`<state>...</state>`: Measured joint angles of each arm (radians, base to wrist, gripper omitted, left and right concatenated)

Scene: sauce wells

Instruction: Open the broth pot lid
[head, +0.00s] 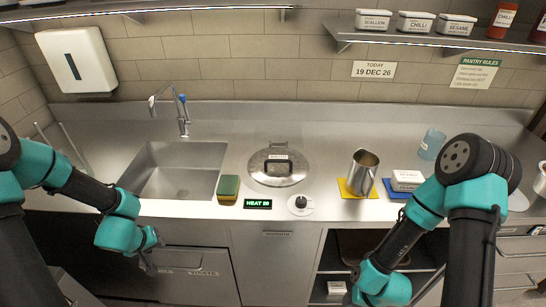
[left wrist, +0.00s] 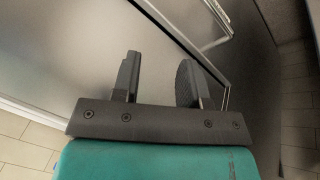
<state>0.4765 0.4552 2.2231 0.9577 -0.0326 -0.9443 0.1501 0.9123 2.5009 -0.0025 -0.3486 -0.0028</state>
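The broth pot lid (head: 265,177) is a round, shiny steel lid with a loop handle and a small label. It lies flat over a well in the steel counter, in the middle of the head view. My left gripper (head: 150,262) is low in front of the counter, by the cabinet fronts, well left of and below the lid. In the left wrist view its two fingers (left wrist: 158,80) are apart with nothing between them. My right gripper (head: 352,292) is low at the bottom of the head view, in front of the open shelf, and too small and dark to read.
Left of the lid are a sink (head: 180,180) with a faucet (head: 182,118) and a green-yellow sponge (head: 228,189). A heat display (head: 258,203) and a knob (head: 300,204) sit in front. A steel cup (head: 363,172) and a white tub (head: 407,178) stand to the right.

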